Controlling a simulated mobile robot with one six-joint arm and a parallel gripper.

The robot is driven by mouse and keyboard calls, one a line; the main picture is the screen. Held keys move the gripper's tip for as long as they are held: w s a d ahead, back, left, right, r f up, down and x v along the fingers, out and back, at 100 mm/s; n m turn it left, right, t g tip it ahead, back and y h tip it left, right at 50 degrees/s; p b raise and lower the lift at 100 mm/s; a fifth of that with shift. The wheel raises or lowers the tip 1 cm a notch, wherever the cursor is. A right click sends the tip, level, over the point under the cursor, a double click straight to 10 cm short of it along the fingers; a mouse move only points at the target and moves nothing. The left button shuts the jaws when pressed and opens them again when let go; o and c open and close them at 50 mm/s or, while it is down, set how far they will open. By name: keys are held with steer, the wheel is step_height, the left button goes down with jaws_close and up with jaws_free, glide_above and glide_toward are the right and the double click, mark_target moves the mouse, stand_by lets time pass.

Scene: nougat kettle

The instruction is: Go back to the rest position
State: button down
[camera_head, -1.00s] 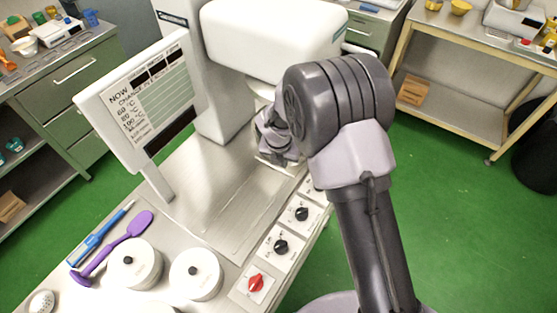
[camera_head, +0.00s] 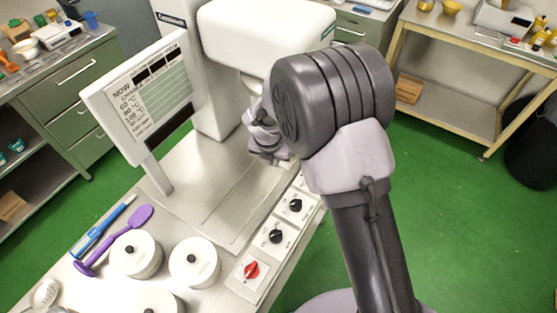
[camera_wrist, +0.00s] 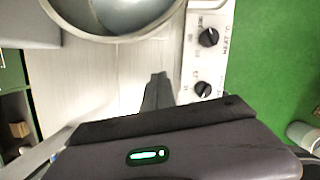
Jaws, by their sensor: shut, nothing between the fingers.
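My gripper (camera_head: 262,140) is beside the steel worktop of the white mixer-like machine (camera_head: 265,30), partly hidden by my dark wrist joint. In the wrist view my gripper's fingers (camera_wrist: 158,90) are together and empty, above the steel worktop (camera_wrist: 95,85). The round metal kettle (camera_wrist: 125,25) is at the top of the wrist view, just beyond the fingertips. In the head view most of it is hidden behind my arm.
The control panel with a red knob (camera_head: 251,270) and black knobs (camera_head: 277,236) runs along the worktop's right edge. A sign (camera_head: 145,100), white lidded pots (camera_head: 195,262) and a purple spatula (camera_head: 118,240) are on the left. Green floor (camera_head: 460,220) is clear at right.

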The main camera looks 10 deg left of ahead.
steer(key=s+d+r+m+b, duration=0.3)
steer(key=d+r+m+b, duration=0.3)
steer(key=m, duration=0.3)
steer(key=s+d+r+m+b, duration=0.4)
steer(key=d+r+m, duration=0.3)
steer(key=d+m, duration=0.25)
steer(key=s+d+f+m+t+y+b, duration=0.1)
steer(key=s+d+m+b, duration=0.2)
steer(key=s+m, duration=0.5)
steer(key=s+d+f+m+t+y+b, duration=0.1)
steer(key=s+d+m+b, duration=0.2)
steer(key=s+m, duration=0.5)
steer(key=m+b, duration=0.1)
steer(key=m, duration=0.4)
steer(key=shift+d+f+t+b, duration=0.2)
steer(key=shift+t+b, duration=0.1)
steer(key=shift+t, duration=0.1)
